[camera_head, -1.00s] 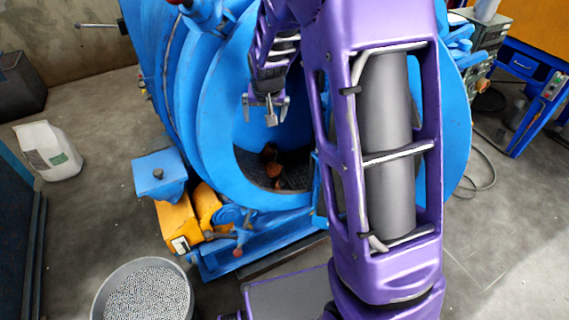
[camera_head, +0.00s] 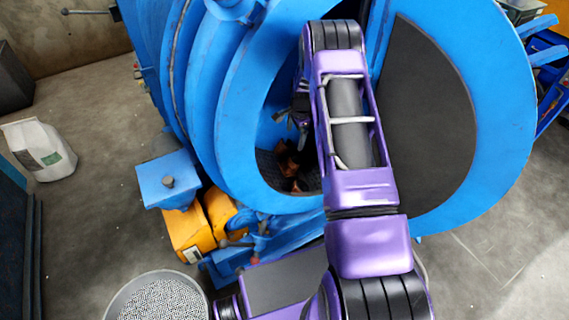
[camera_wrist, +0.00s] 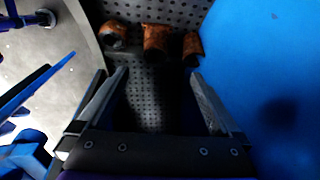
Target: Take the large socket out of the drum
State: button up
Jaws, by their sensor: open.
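Three rusty brown pipe-like sockets lie on the perforated dark floor inside the blue drum (camera_head: 238,150). In the wrist view the middle one (camera_wrist: 157,40) looks the largest. A smaller one (camera_wrist: 113,34) lies to its left and another (camera_wrist: 192,47) to its right. In the head view the rusty pieces (camera_head: 291,162) show as a small cluster low in the opening, partly hidden by my arm. My gripper (camera_wrist: 158,75) is open and empty, its fingers apart and pointing toward the sockets. In the head view it is at the drum mouth, largely hidden behind my arm.
The round blue door (camera_head: 430,120) with a dark lining stands open at the right of the mouth. The blue drum wall (camera_wrist: 265,80) is close on the right in the wrist view. A bucket of shot (camera_head: 158,300) and a white bag (camera_head: 38,148) stand on the floor.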

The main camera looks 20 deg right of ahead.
aim_at(292, 159)
jog(key=f, duration=0.4)
jog(key=w+f+b, duration=0.1)
jog(key=f, duration=0.3)
jog(key=w+f, duration=0.1)
jog(key=f, duration=0.2)
jog(key=shift+f+b, duration=0.4)
notch_tip(292, 159, down, 5)
jog(key=shift+w+a+f+b, duration=0.1)
jog(key=shift+a+b, duration=0.05)
jog(key=shift+b, duration=0.35)
grip_shut()
jog(key=shift+w+r, duration=0.15)
jog(key=shift+r, duration=0.05)
